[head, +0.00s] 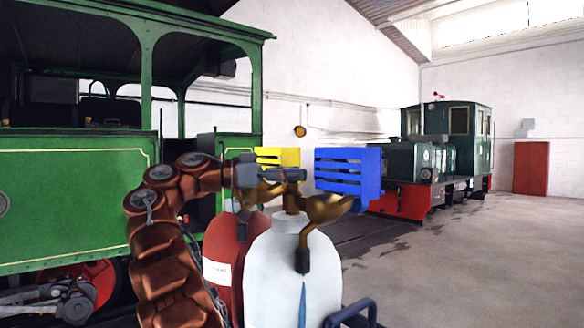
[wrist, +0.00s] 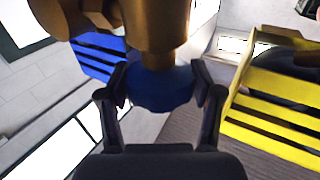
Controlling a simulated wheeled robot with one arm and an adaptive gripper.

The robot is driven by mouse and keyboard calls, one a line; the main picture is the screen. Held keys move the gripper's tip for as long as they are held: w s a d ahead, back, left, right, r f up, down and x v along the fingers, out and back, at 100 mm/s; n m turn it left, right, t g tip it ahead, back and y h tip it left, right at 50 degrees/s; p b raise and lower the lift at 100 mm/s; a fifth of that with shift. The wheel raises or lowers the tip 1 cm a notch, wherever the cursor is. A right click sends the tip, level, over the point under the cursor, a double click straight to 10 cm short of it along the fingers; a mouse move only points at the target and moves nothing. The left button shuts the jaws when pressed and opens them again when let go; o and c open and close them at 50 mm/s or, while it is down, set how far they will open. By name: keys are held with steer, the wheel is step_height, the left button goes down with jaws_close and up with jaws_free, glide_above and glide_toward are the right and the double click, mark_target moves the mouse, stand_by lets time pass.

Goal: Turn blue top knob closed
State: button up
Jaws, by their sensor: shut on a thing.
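The blue top knob (wrist: 160,88) is a round blue disc below a brass valve body (wrist: 155,30) in the wrist view. My gripper (wrist: 160,82) has one finger on each side of the knob and is shut on it. In the head view my gripper (head: 272,174) reaches from the left to the brass valve (head: 323,208) on top of a white gas cylinder (head: 293,275). The knob cannot be made out in the head view. How far it is turned cannot be told.
A blue slatted part (head: 348,172) sits right of the valve. A yellow slatted part (head: 278,156) is behind, above a red cylinder (head: 228,250). A green steam tram (head: 70,195) stands at left, a dark green locomotive (head: 440,150) at the back. The floor at right is clear.

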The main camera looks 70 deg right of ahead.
steer(key=shift+r, duration=0.1)
stand_by(0.3)
steer(key=o, duration=0.9)
steer(key=shift+f+n+t+h+b, duration=0.3)
steer(key=shift+h+b, duration=0.1)
steer(key=shift+b, duration=0.85)
steer(key=shift+h+b, duration=0.3)
steer(key=shift+b, duration=0.2)
steer(key=n+t+h+b, duration=0.3)
steer(key=b, duration=0.1)
steer(key=shift+b, duration=0.4)
steer(key=shift+s+r+n+t+h+b, duration=0.1)
steer(key=shift+n+t+h+b, duration=0.1)
steer(key=shift+n+t+h, duration=0.35)
steer(key=shift+r+n+t+h+b, duration=0.15)
steer(key=shift+n+t+h, duration=0.25)
steer(key=shift+t, duration=0.25)
steer(key=shift+n+t, duration=0.25)
steer(key=shift+t, duration=0.05)
steer(key=shift+n+t+h, duration=0.3)
steer(key=shift+t+h, duration=0.05)
steer(key=shift+t, duration=0.05)
